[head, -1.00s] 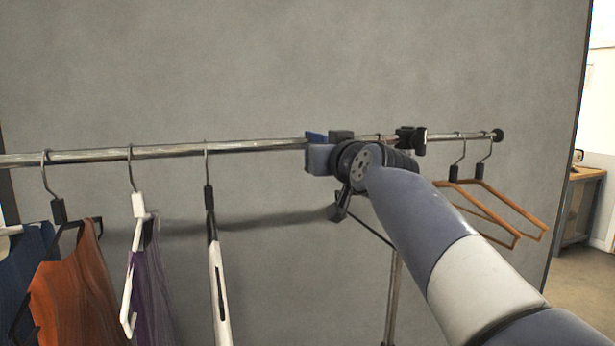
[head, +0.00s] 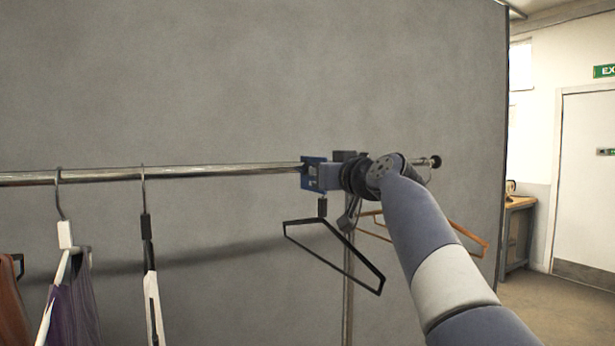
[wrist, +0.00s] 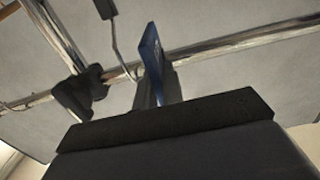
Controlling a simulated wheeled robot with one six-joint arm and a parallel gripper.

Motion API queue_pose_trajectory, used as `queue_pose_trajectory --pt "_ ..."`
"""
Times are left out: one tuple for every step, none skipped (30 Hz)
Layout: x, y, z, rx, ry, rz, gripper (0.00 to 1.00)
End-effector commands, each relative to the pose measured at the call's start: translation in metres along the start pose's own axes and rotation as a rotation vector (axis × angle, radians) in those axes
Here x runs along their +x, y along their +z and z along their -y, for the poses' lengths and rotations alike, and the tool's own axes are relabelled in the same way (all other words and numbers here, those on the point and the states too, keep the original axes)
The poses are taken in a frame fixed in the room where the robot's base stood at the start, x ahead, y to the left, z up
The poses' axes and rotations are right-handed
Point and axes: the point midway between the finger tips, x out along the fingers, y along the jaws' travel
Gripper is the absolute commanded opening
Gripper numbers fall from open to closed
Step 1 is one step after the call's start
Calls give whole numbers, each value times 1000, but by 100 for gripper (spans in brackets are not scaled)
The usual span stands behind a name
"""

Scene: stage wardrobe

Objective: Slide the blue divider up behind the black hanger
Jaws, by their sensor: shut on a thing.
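The blue divider (head: 312,173) is on the rail, and its thin blue plate also shows in the wrist view (wrist: 152,52). My gripper (head: 328,177) is shut on the divider, seen from its right side in the head view. The black hanger (head: 364,285) hangs just below and right of the divider, turned at an angle. Its hook is hidden behind my gripper in the head view. In the wrist view its hook (wrist: 116,45) crosses the rail between the divider and a black rail clamp (wrist: 78,95), with a small gap to the divider.
The rail (head: 220,170) runs left, with a black-stemmed white hanger (head: 153,310) and a white hanger with purple cloth (head: 75,305) there. The rail between divider and left hangers is bare.

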Motion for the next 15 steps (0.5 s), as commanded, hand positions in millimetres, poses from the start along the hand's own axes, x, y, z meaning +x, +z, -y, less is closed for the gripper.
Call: queue_pose_trajectory --pt "0 -1 -3 -1 2 -4 0" --pt "0 -1 -4 -1 1 -4 0" --pt "0 -1 -5 -2 1 -4 0" --pt "0 -1 -6 -2 1 -4 0" --pt "0 -1 -6 -2 0 -4 0" --pt "0 -1 -6 -1 0 -4 0" --pt "0 -1 -6 -1 0 -4 0" --pt "0 -1 -6 -1 0 -4 0" --pt "0 -1 -6 -1 0 -4 0" --pt "0 -1 -6 -1 0 -4 0" --pt "0 -1 -6 -1 0 -4 0" --pt "0 -1 -6 -1 0 -4 0" --pt "0 -1 -6 -1 0 -4 0" --pt "0 -1 -6 -1 0 -4 0" --pt "0 -1 -6 -1 0 -3 12"
